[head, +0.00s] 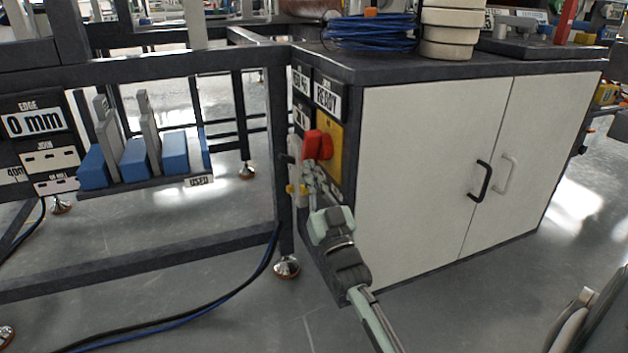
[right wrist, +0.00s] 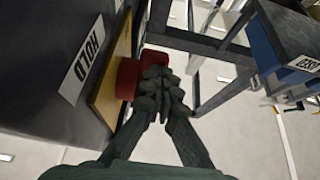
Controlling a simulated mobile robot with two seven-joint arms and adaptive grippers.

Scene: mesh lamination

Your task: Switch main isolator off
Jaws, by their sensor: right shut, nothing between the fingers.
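The main isolator is a red rotary handle (head: 318,145) on a yellow plate (head: 330,170), on the dark end panel of the cabinet. It also shows in the right wrist view as a red block (right wrist: 127,78) beside the edge of the yellow plate (right wrist: 110,75). My right gripper (head: 311,178) is shut and empty, its fingertips just below the handle in the head view. In the right wrist view the closed fingers (right wrist: 158,82) overlap the handle's side; I cannot tell whether they touch it. The handle's exact angle is partly hidden. My left gripper is not in view.
The white-doored cabinet (head: 420,170) stands to the right, with a blue cable coil (head: 370,35) on top. A dark frame (head: 150,262) and a shelf of blue blocks (head: 135,160) are left. Cables cross the floor.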

